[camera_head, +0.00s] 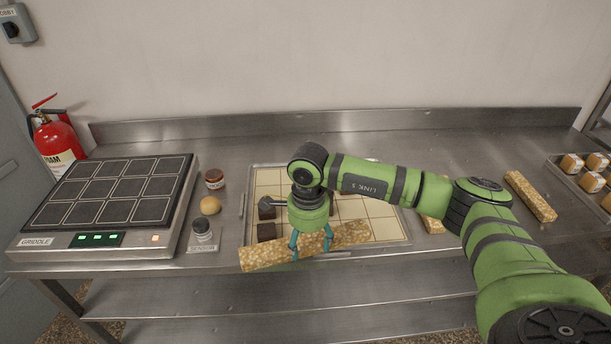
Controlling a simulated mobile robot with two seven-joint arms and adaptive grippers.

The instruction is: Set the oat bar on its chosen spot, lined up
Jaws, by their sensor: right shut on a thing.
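My right gripper (311,243) points down and is shut on the middle of a long, grainy golden oat bar (262,257). The bar is over the front edge of a shallow tray with a cream grid of squares (385,228). It slants against the grid lines, its left end nearer the table's front edge and past the tray's front rim. I cannot tell whether it touches the tray. Dark brown square pieces (266,231) sit on the grid's left squares. My arm hides part of the grid. My left gripper is not in view.
Similar bars lie right of the grid (433,225) and farther right (530,196). A tray of cubes (573,187) is far right.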

